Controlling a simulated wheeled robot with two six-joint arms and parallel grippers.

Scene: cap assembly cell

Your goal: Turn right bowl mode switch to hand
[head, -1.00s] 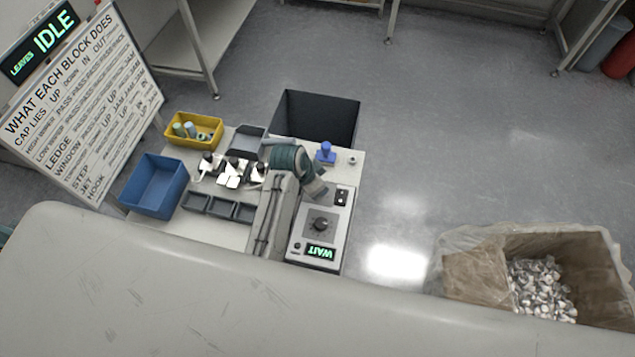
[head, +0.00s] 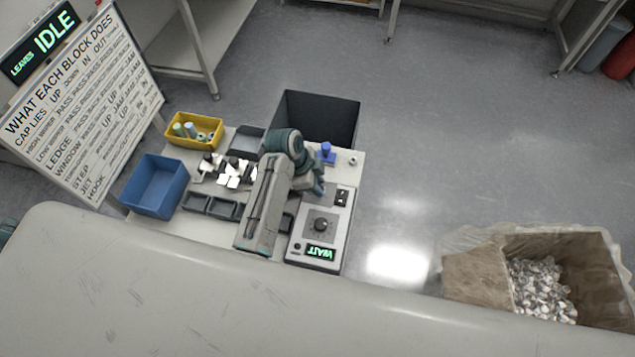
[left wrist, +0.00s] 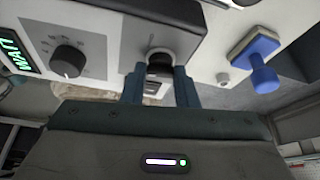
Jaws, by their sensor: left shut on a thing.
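A control box (head: 298,250) carries a round black knob (head: 320,225), a green "WAIT" display (head: 320,252) and a dark switch (head: 341,197) at its far end. The left wrist view also shows the knob (left wrist: 69,61) at left and the switch (left wrist: 160,57) at top centre. My left gripper (head: 319,188) is at the box's far end, beside the switch in the head view. In the left wrist view its two fingers (left wrist: 160,83) stand on either side of the switch's dark and silver part, shut on it. The switch's setting cannot be read. My right gripper is not in view.
A blue plunger-like piece (head: 326,152) stands past the box. A blue bin (head: 156,185), yellow bin (head: 194,120) and grey trays (head: 222,208) lie left. A black bin (head: 335,115) stands behind. A carton of caps (head: 475,275) sits at right; the floor between is clear.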

